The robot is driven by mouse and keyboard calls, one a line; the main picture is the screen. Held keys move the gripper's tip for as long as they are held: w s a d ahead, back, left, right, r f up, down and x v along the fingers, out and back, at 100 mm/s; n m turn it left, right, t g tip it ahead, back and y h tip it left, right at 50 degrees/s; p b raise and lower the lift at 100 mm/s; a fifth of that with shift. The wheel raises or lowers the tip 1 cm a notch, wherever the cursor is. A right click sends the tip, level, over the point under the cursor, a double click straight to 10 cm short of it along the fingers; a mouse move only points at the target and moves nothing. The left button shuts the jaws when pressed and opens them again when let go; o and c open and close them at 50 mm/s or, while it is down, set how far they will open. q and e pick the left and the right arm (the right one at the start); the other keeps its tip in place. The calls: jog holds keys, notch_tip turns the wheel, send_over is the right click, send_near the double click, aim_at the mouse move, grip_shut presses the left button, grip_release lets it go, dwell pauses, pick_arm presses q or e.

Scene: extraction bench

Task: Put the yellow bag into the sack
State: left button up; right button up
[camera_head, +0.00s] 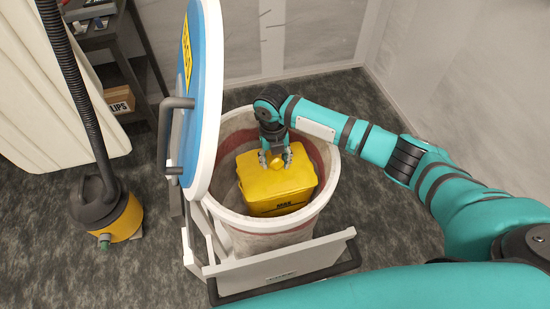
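The yellow bag (285,190) is boxy, with dark lettering on its front side. It is inside the mouth of the sack (265,240), a pale, round, bin-like container with a white rim and a reddish band inside. My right gripper (275,160) reaches down from above, and its fingers are on both sides of a small yellow knob on top of the bag; it looks shut on it. Whether the bag rests on anything below is hidden. My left gripper is not in view.
A blue and white round lid (203,90) stands open at the sack's left. A white panel with a dark bar (280,268) is in front. A yellow and black vacuum (108,210) stands at left, a shelf (105,38) behind. Dark floor right of the sack is clear.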

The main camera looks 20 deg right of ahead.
notch_tip(320, 180, up, 12)
jog(key=b, duration=0.2)
jog(key=shift+w+r, duration=0.15)
dwell(0.4)
jog(key=shift+a, duration=0.1)
